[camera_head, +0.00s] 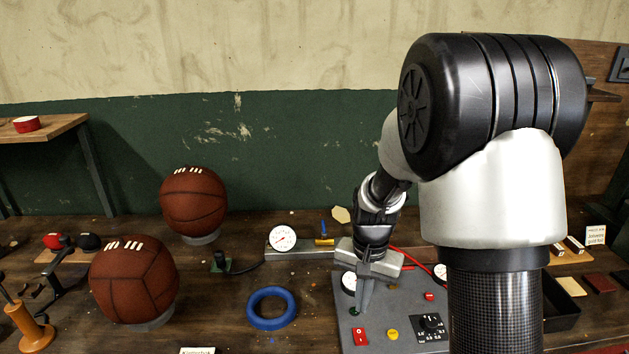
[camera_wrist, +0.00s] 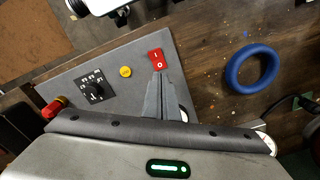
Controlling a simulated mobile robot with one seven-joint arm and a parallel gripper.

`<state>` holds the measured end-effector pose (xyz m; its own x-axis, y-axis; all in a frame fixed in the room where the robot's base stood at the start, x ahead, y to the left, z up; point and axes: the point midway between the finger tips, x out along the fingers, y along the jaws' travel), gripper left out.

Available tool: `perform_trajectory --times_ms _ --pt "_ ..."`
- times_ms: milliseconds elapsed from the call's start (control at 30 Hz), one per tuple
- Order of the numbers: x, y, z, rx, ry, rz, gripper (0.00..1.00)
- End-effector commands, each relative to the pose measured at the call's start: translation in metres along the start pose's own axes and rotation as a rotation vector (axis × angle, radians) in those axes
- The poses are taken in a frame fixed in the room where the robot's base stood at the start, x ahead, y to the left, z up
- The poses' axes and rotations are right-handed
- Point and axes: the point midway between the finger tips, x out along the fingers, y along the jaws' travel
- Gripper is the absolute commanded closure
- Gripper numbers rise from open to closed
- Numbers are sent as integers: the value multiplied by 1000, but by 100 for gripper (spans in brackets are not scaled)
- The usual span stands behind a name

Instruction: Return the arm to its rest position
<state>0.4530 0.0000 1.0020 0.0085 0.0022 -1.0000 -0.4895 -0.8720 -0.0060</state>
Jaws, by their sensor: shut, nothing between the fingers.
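My gripper (camera_head: 364,298) is shut and empty, pointing down over the grey control panel (camera_head: 392,342) on the bench. In the wrist view the closed fingers (camera_wrist: 163,80) appear just beside the red rocker switch (camera_wrist: 156,59). I cannot tell whether they touch the panel. In the head view the red switch (camera_head: 360,337) lies just below the fingertips, with a yellow button (camera_head: 392,334) and a black dial (camera_head: 431,327) to its right. My arm reaches down from the upper right and covers part of the panel and bench.
Two brown leather balls (camera_head: 134,280) (camera_head: 193,201) rest on stands at left. A blue ring (camera_head: 271,308) lies left of the panel. A gauge (camera_head: 283,238) stands behind it. A black tray (camera_head: 561,304) is at right. A shelf (camera_head: 45,132) juts out at upper left.

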Motion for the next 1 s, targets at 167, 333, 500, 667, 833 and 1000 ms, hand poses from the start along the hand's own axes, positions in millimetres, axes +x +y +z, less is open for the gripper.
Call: perform_trajectory --times_ms 167,333,500,667,833,1000 --pt "-74 6 15 -80 76 -55 100" --pt "-155 26 52 -209 186 -106 100" --pt "-214 51 96 -336 305 -132 100" --pt "-243 73 132 -434 403 -132 100" --pt "-254 85 153 -491 461 -123 100" --pt "-254 88 157 -504 472 -120 100"
